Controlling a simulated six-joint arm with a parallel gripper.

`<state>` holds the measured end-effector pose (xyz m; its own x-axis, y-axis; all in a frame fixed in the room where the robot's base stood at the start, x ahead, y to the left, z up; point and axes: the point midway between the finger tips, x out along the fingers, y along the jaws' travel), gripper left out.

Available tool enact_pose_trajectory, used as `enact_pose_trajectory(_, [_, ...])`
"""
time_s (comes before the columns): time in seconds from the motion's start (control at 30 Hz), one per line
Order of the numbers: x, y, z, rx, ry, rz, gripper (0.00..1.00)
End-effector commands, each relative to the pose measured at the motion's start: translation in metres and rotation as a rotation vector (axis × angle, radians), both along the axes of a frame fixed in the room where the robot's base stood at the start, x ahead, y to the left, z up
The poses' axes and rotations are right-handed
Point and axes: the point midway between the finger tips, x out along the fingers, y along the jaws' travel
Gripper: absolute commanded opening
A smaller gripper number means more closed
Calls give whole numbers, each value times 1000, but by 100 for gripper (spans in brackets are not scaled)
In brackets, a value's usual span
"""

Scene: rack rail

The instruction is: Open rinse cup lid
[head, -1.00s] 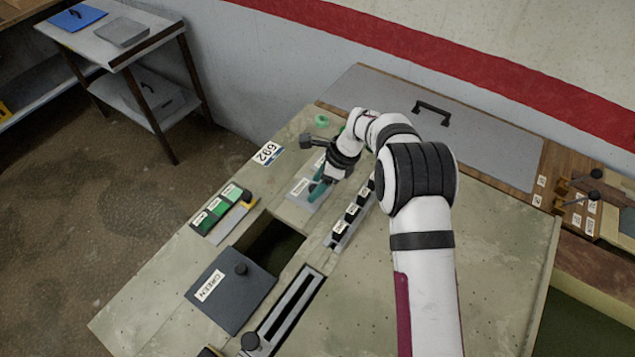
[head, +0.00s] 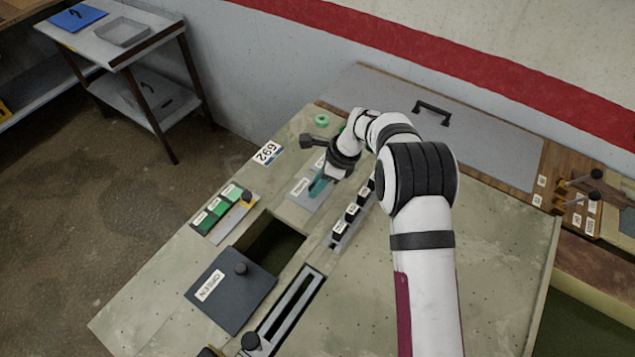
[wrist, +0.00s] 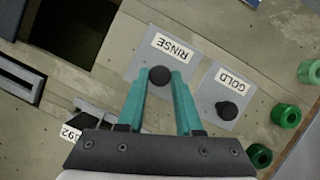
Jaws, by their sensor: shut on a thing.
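The rinse cup lid (wrist: 148,61) is a grey plate with a RINSE label and a round dark knob (wrist: 159,76). In the wrist view it lies flat on the bench panel. My gripper (wrist: 162,74) has teal fingers on both sides of the knob and is shut on it. In the head view my gripper (head: 318,185) is down at the lid plate (head: 303,194), and the knob is hidden there by the fingers. A similar grey GOLD lid (wrist: 220,100) with its own dark knob sits to the right in the wrist view.
Green rings (wrist: 286,115) stand beyond the GOLD lid. In the head view, a dark plate labelled GREEN (head: 232,290) lies beside a square opening (head: 270,250). Green labelled blocks (head: 222,207) stand left of the opening, and a row of labelled black blocks (head: 346,221) stands right.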

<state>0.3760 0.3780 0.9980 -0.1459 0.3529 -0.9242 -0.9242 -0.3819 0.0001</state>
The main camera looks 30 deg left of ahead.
Motion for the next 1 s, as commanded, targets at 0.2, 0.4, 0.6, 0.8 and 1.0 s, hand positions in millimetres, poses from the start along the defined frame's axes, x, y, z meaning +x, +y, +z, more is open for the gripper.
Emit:
enact_pose_trajectory(0.2, [0,0,0,0,0,-1,0])
enact_pose_trajectory(0.4, [0,0,0,0,0,-1,0])
enact_pose_trajectory(0.6, [0,0,1,0,0,-1,0])
enact_pose_trajectory(0.8, [0,0,1,0,0,-1,0])
enact_pose_trajectory(1.0, [1,31,0,3,-2,4,0])
